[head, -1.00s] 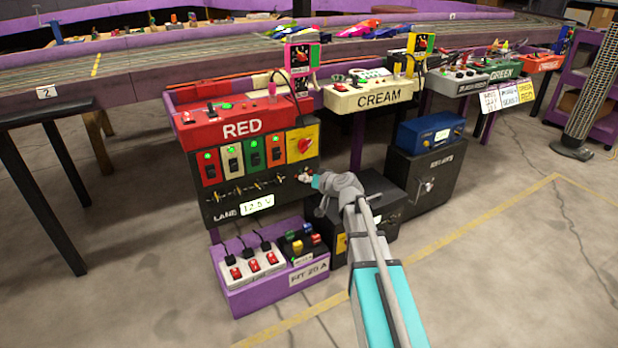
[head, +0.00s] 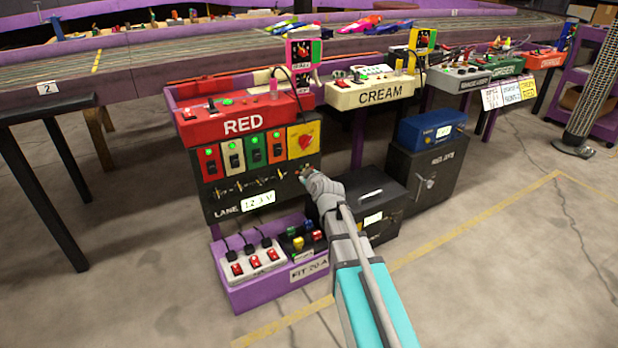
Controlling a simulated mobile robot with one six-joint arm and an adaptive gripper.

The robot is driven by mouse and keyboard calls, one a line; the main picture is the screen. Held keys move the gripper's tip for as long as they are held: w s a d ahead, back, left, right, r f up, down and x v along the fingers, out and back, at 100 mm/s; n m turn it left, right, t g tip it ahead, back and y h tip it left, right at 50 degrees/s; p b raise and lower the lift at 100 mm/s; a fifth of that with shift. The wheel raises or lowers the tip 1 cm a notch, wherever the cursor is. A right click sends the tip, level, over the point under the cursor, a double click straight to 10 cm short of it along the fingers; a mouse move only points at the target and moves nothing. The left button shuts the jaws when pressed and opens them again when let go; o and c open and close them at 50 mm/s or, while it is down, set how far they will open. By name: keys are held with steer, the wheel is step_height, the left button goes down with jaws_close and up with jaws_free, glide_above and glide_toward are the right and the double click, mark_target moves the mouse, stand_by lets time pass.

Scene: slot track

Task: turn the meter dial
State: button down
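My gripper (head: 306,172) is at the panel's right side, just below the yellow plate and apart from the dial. The fingers are small and seen from behind, partly hidden by my wrist, so whether they are open or touch the panel is unclear.
Several coloured switches (head: 232,157) line the panel left of the dial. A purple crate (head: 247,297) with plugs and a black case (head: 379,203) stand below and beside the panel. A blue box (head: 431,131) sits on a dark cabinet (head: 429,171). The floor at front right is clear.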

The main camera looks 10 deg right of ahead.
steer(key=shift+f+n+t+h+b, duration=0.1)
steer(key=shift+n+t+h+b, duration=0.45)
steer(key=shift+n, duration=0.55)
steer(key=shift+h, duration=0.25)
steer(key=shift+c, duration=2.2)
jaws_free()
steer(key=shift+s+a, duration=0.1)
steer(key=shift+a, duration=0.05)
